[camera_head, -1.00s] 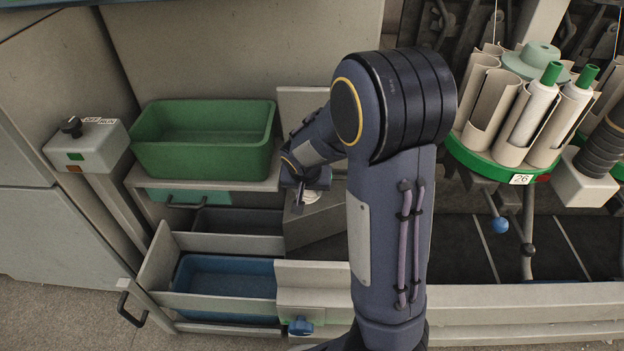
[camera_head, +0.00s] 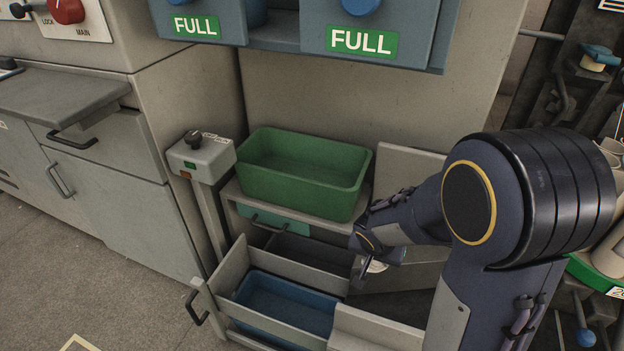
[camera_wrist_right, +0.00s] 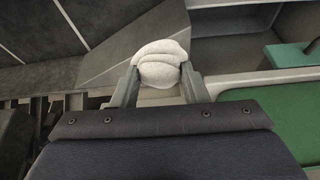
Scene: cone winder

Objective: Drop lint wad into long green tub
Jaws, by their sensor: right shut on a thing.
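The lint wad (camera_wrist_right: 160,62) is a pale, rounded, folded lump. My right gripper (camera_wrist_right: 158,82) is shut on it, one finger on each side. In the head view the wad (camera_head: 376,266) shows small and whitish below my right gripper (camera_head: 368,258), partly hidden by the wrist. The long green tub (camera_head: 300,185) stands on a shelf, up and to the left of the gripper, and its visible inside looks empty. Part of the green tub (camera_wrist_right: 270,112) also shows at the right of the wrist view. My left gripper is not in view.
Below the tub is an open drawer holding a blue tub (camera_head: 285,305). A switch box (camera_head: 200,157) on a post stands left of the green tub. Blue-grey boxes marked FULL (camera_head: 385,35) hang above. Open space lies over the green tub.

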